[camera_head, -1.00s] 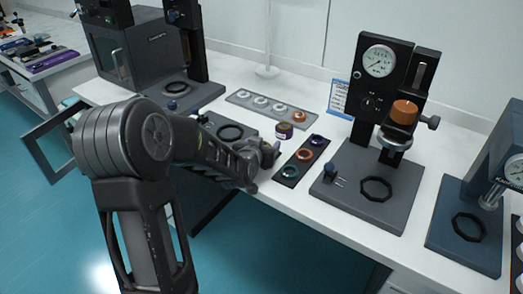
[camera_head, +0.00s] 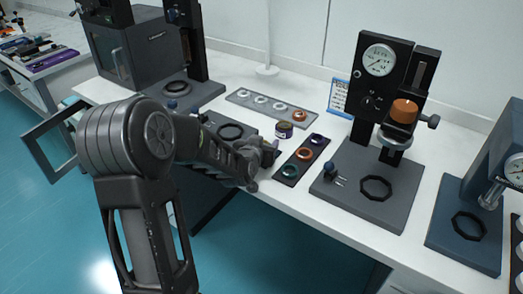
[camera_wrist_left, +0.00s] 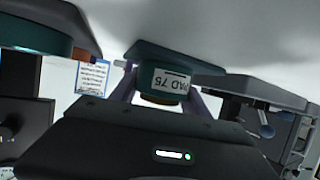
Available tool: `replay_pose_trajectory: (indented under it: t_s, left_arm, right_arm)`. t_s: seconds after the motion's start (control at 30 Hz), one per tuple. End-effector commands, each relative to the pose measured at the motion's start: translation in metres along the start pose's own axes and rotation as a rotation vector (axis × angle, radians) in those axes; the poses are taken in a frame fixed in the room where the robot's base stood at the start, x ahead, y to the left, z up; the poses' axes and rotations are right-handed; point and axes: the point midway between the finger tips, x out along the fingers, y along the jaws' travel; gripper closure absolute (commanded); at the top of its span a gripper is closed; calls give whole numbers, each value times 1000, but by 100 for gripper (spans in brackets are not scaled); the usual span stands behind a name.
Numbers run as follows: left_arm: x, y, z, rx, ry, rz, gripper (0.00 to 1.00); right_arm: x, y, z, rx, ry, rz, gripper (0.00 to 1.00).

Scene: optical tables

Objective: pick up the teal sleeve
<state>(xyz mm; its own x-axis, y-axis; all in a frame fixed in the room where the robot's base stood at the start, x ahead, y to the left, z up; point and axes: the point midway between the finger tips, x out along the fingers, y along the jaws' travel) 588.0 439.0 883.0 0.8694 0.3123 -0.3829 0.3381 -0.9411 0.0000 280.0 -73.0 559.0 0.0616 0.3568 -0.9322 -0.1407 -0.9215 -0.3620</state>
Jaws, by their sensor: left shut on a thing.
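A teal ring-shaped sleeve (camera_head: 290,171) sits at the near end of a narrow dark tray (camera_head: 287,180), with an orange and a purple ring behind it. In the left wrist view, which is upside down, the sleeve (camera_wrist_left: 30,36) shows large at the upper left, outside the fingers. My left gripper (camera_head: 269,154) is just left of the tray. Its fingers (camera_wrist_left: 165,95) are shut on a dark teal piece (camera_wrist_left: 170,57) with a flat plate and a white label reading "PAD 75". Its full shape is partly hidden. My right gripper is out of view.
A small dark-lidded jar (camera_head: 284,130) stands behind my left gripper. A grey tray of rings (camera_head: 240,96) lies farther back. A press with a dial (camera_head: 379,60) stands to the right, its base beside the dark tray. Another press base (camera_head: 207,132) is on the left.

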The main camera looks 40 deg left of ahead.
Motion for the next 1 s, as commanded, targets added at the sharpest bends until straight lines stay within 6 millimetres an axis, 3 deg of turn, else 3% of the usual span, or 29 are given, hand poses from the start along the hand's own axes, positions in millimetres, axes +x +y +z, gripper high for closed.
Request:
replay_pose_trajectory:
  t_s: [0.37, 0.67, 0.87, 1.0]
  left_arm:
    - [0, 0, 0, 0, 0, 0, 96]
    - [-1, 0, -5, 0, 4, -1, 96]
    - [-11, 0, -29, -1, 6, 0, 96]
    - [-22, 0, -56, -1, 7, 0, 96]
  right_arm:
    - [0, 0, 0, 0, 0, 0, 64]
    - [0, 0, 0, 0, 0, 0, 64]
    - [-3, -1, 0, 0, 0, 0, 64]
    - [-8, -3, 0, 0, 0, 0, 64]
